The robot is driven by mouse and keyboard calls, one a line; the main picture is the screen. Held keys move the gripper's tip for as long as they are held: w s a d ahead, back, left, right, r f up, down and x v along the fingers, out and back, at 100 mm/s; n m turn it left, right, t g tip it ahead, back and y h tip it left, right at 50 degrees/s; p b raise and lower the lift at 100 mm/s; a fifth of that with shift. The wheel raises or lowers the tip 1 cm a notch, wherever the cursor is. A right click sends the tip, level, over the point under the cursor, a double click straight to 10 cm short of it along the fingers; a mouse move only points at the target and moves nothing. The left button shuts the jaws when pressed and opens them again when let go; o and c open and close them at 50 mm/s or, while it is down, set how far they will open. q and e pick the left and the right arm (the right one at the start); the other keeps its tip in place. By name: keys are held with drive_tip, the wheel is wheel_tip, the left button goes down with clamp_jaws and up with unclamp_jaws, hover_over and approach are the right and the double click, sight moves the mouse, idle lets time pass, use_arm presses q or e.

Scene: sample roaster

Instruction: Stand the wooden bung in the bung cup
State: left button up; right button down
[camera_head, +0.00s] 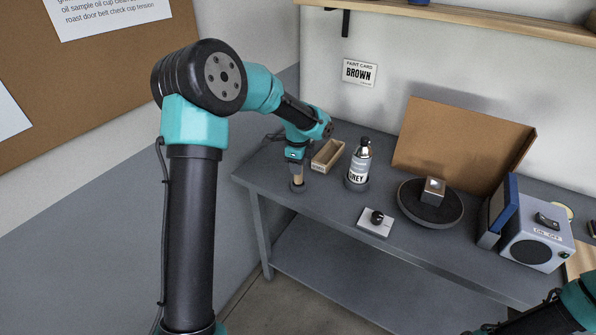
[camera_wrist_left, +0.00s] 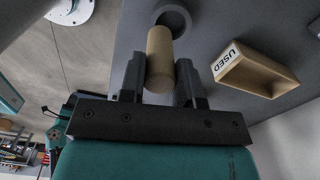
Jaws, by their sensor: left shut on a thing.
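The wooden bung (camera_wrist_left: 160,58) is a pale wooden cylinder. My left gripper (camera_wrist_left: 158,84) is shut on it, one finger on each side; in the head view the left gripper (camera_head: 297,164) points down at the bench's left part. The bung (camera_head: 298,176) hangs upright below the fingers there. The bung cup (camera_head: 298,187) is a small dark round cup directly under it. In the wrist view the bung's far end overlaps the rim of the cup (camera_wrist_left: 174,12). I cannot tell whether the end is inside the cup or just above it. My right gripper is not in view.
A wooden box marked USED (camera_wrist_left: 255,70) stands close beside the cup; it shows in the head view (camera_head: 328,155) too. A bottle labelled GREY (camera_head: 359,162), a knob unit (camera_head: 375,222), a round dark plate (camera_head: 431,211) and a speaker-like box (camera_head: 538,238) stand farther right.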

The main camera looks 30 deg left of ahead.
use_arm(q)
drive_tip(key=shift+w+a, duration=0.15)
drive_tip(key=shift+w, duration=0.1)
drive_tip(key=shift+w+a+f, duration=0.1)
drive_tip(key=shift+w+f, duration=0.1)
drive_tip(key=shift+f, duration=0.7)
drive_tip(key=shift+w+a+f, duration=0.1)
drive_tip(key=shift+w+f, duration=0.05)
drive_tip(key=shift+f, duration=0.75)
drive_tip(key=shift+f, duration=0.1)
drive_tip(key=o, duration=1)
wheel_tip(320, 180, up, 12)
drive_tip(key=shift+r, duration=0.15)
